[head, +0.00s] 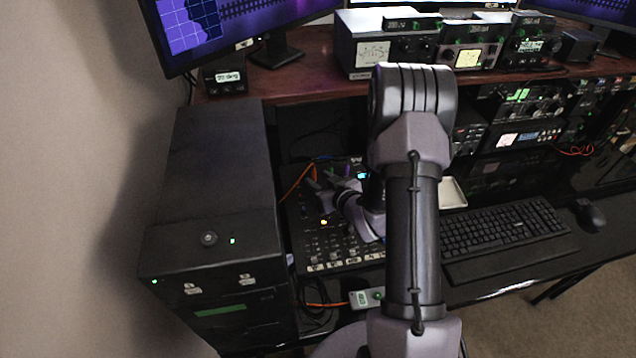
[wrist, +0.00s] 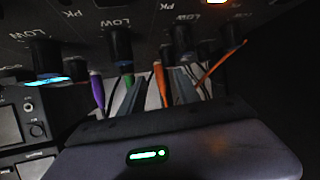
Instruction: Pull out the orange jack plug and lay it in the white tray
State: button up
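The orange jack plug (wrist: 160,82) stands in the row of plugs beneath the knobs in the wrist view. A purple plug (wrist: 97,90) and a green plug (wrist: 128,84) are to its left. My gripper (head: 322,190) is low over the mixer (head: 325,240) in the head view. In the wrist view its grey fingers appear apart, with the orange plug between or just beyond them. I cannot tell whether they touch it. The white tray (head: 453,193) lies right of my arm, partly hidden by it. The part of it in view is bare.
An orange cable (wrist: 222,62) slants up to the right of the plug. Knobs (wrist: 118,42) hang close above. A tall black cabinet (head: 210,190) stands left of the mixer, and a keyboard (head: 505,230) lies right of the arm.

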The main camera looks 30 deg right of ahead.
jog(key=shift+w+f, duration=0.2)
jog(key=shift+w, duration=0.45)
jog(key=shift+c, duration=0.5)
grip_shut()
jog(key=shift+s+a+r+p, duration=0.15)
jog(key=shift+r+p, duration=0.55)
jog(key=shift+r, duration=0.85)
jog(key=shift+s+d+r+p, duration=0.15)
jog(key=shift+r+p, duration=0.5)
jog(key=shift+r, duration=0.85)
jog(key=shift+a, duration=0.1)
